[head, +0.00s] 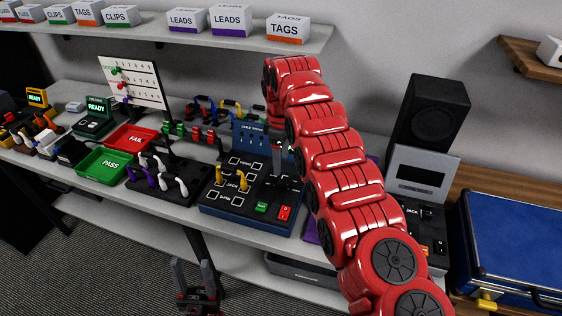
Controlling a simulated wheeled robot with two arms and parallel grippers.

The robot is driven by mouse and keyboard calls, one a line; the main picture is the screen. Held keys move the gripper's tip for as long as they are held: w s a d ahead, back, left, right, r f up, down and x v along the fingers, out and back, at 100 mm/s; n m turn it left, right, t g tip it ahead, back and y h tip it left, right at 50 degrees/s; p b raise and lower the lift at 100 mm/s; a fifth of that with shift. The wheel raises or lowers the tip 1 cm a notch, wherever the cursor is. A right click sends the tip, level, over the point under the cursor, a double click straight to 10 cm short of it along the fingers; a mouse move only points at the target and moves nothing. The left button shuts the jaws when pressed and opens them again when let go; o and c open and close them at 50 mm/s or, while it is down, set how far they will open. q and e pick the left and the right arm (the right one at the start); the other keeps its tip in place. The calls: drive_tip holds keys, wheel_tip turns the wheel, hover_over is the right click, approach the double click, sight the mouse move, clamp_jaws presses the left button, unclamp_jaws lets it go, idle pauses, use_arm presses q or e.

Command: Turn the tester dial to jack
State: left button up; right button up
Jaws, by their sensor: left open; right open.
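The blue tester (243,208) sits on the white bench in the middle, with socket rows and a JACK label. A yellow-ended lead (231,180) stands at its JACK row. Its dark right part, above the green and red buttons, probably bears the dial; its setting is too small to read. My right arm reaches up and over from the lower right, and my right gripper (280,154) points down over this part, open. Whether it touches the dial is unclear. My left gripper (196,282) is open and empty, low in front of the bench.
Left of the tester are a black holder with leads (161,178), a green PASS tray (103,164) and a red FAIL tray (130,138). A cable rack (200,134) stands behind. My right arm hides part of the bench. A blue case (515,240) is at right.

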wheel_tip(320, 180, up, 9)
drive_tip(key=p, duration=0.7)
drive_tip(key=shift+f, duration=0.2)
